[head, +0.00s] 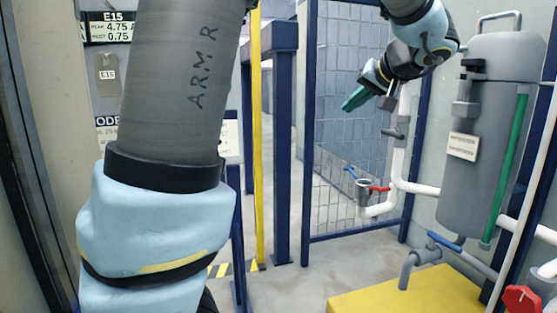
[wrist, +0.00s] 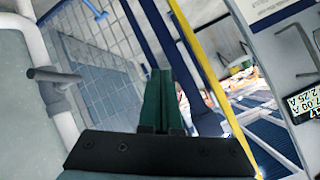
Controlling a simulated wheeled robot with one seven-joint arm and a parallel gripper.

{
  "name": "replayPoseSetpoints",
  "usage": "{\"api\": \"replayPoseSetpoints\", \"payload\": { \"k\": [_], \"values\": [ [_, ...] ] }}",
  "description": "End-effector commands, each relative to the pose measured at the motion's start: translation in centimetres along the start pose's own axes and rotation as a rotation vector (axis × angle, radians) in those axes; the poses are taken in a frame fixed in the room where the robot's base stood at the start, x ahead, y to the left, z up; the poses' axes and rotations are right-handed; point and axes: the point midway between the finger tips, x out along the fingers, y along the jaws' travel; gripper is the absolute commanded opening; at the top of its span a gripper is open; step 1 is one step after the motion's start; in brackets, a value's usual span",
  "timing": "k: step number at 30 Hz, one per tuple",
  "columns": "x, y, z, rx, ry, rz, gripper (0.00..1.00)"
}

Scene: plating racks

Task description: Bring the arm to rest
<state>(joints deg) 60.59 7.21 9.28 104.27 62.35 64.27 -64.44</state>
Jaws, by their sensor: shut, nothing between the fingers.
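My arm fills the left of the head view and comes back in at the top right. My gripper (head: 352,100) has green fingers and points left and down, in the air in front of the blue tiled wall. In the wrist view my gripper (wrist: 162,88) shows its two green fingers side by side and closed together. Nothing is held between them. No object touches the fingers in either view.
A grey tank (head: 490,165) with a green gauge tube stands at the right. White pipes (head: 398,160) with a red-handled valve (head: 380,188) run below my gripper. A yellow block (head: 395,292) lies low at the right. A yellow post (head: 257,140) and blue frames stand mid-view.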

Motion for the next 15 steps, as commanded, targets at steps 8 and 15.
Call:
{"api": "replayPoseSetpoints", "payload": {
  "k": [8, 15],
  "values": [
    [7.3, -6.2, 14.8, 0.117, -0.474, 0.222, 0.0],
    [7.4, -9.3, 24.1, 0.015, -0.667, 0.416, 0.0]
  ]
}}
